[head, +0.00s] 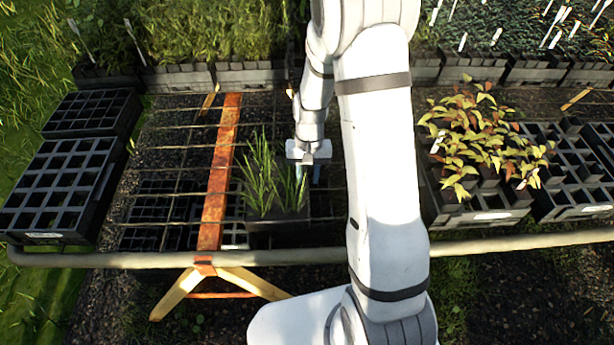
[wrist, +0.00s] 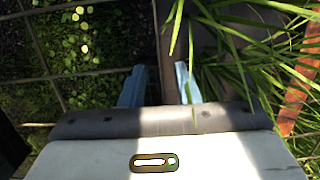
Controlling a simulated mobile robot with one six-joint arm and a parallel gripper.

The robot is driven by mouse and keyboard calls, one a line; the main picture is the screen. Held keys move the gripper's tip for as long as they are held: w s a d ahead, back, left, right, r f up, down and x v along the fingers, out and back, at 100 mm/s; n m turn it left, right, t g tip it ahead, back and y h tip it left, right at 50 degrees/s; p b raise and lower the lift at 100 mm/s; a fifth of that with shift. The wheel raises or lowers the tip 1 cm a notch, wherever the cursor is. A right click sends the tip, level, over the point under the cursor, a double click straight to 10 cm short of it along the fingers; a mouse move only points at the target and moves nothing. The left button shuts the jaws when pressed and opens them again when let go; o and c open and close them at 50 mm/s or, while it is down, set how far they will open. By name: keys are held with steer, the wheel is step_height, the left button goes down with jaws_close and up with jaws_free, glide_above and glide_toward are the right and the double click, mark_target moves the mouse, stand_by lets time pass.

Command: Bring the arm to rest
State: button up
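My gripper (head: 308,174) points down at the right side of a black tray (head: 280,232) of grassy green plants (head: 262,175) on the wire bench. In the wrist view my gripper (wrist: 158,85) shows two blue fingers set apart. A dark strip, which looks like the tray's side wall (wrist: 165,40), runs between them. The left finger is over the open mesh side. The right finger is on the plant side, with grass leaves (wrist: 240,50) close to it and partly across it.
Empty black cell trays (head: 60,190) stand at the left. A tray of yellow-red leafy plants (head: 480,140) stands at the right beside more empty trays (head: 575,165). Planted trays (head: 210,78) line the back. A pale rail (head: 130,260) edges the front. Bare wire mesh (head: 170,145) lies left of the plants.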

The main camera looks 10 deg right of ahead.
steer(key=s+r+n+t, duration=0.1)
steer(key=s+r, duration=0.2)
steer(key=r, duration=0.6)
steer(key=s+r+t, duration=0.1)
steer(key=s+r, duration=0.3)
steer(key=r, duration=0.5)
steer(key=s+d+r+n+t, duration=0.1)
steer(key=s+r, duration=0.4)
steer(key=s, duration=0.5)
steer(key=shift+s+d+t+h, duration=0.25)
steer(key=shift+t+h, duration=0.15)
steer(key=shift+t, duration=0.2)
